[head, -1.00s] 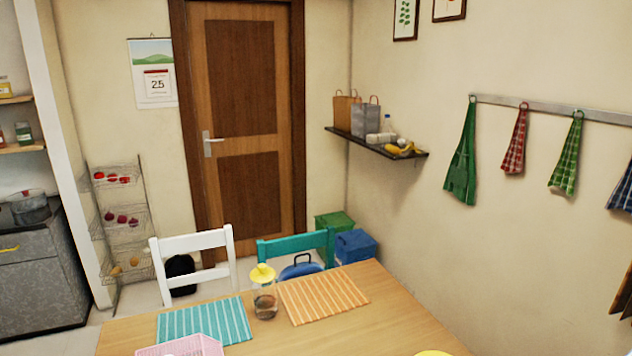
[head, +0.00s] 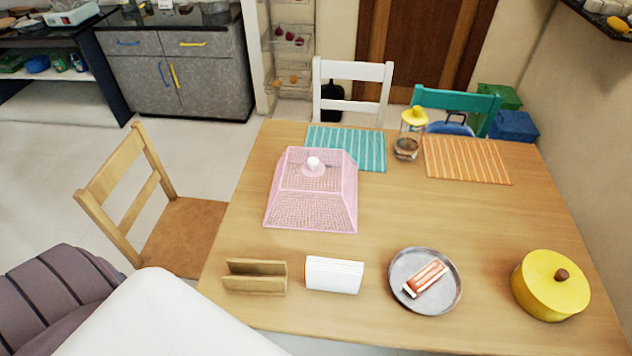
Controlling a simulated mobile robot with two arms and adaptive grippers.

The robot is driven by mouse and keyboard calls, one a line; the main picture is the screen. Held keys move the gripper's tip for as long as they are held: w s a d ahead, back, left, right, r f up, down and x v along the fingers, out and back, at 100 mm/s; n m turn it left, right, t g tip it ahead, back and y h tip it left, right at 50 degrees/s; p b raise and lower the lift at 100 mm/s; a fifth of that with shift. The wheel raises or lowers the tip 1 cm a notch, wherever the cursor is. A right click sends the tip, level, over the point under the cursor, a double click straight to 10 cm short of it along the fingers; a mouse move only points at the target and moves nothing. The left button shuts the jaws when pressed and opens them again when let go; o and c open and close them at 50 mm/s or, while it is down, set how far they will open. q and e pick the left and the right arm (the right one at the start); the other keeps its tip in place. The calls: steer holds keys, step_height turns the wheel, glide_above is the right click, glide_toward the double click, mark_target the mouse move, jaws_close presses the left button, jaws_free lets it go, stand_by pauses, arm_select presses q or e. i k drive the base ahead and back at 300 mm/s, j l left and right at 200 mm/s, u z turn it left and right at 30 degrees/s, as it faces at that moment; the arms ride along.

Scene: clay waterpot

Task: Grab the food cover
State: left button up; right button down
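The food cover (head: 312,205) is a pink mesh dome with sloping sides and a white round knob (head: 314,163) on top. It sits on the left part of the wooden table (head: 470,225), at the near edge of a teal striped placemat (head: 365,152). Whether anything is under it cannot be told through the mesh. Neither of my grippers shows in the head view.
On the table are a wooden holder (head: 255,277), white napkins (head: 333,275), a metal plate (head: 408,262) with a packet, a yellow pot (head: 550,287), a yellow-topped jar (head: 408,146) and an orange placemat (head: 466,160). Chairs stand left (head: 150,200) and behind (head: 350,90).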

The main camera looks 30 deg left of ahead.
mark_target(312, 167)
steer(key=k+j, duration=0.1)
steer(key=j, duration=0.25)
steer(key=k+j, duration=0.15)
steer(key=j, duration=0.15)
steer(key=k+j, duration=0.1)
steer(key=j, duration=0.25)
steer(key=k+j, duration=0.1)
steer(key=j, duration=0.2)
